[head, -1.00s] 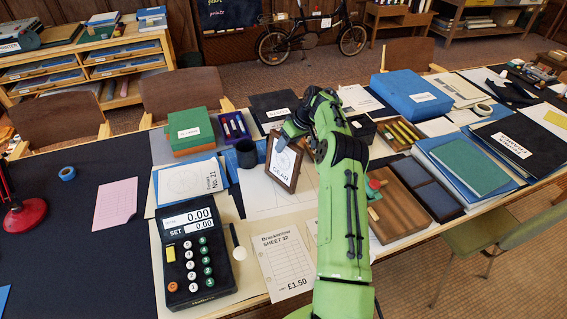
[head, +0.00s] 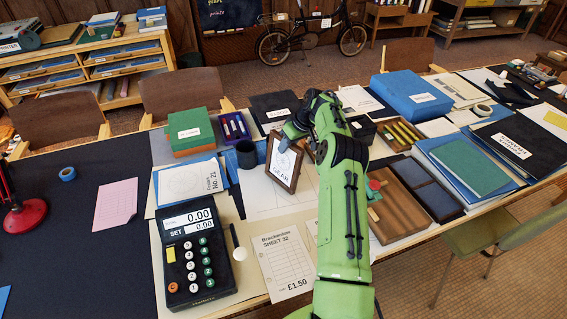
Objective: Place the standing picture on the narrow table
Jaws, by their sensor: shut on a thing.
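The standing picture (head: 282,165) is a small brown-framed picture with a white face marked "DEAN". It is upright and tilted slightly, over the white sheets in the middle of the cluttered table (head: 247,293). My gripper (head: 290,134) is at the top edge of its frame, shut on it. The arm hides part of the gripper's fingers. I cannot tell whether the frame's lower edge touches the sheets. Which surface is the narrow table is not clear from this view.
A dark cup (head: 246,154) stands just left of the picture, with a calculator (head: 198,250) in front. A wooden tray (head: 405,205) lies right of my arm. A green box (head: 190,131) stands behind. The dark tabletop (head: 95,260) at left has free room.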

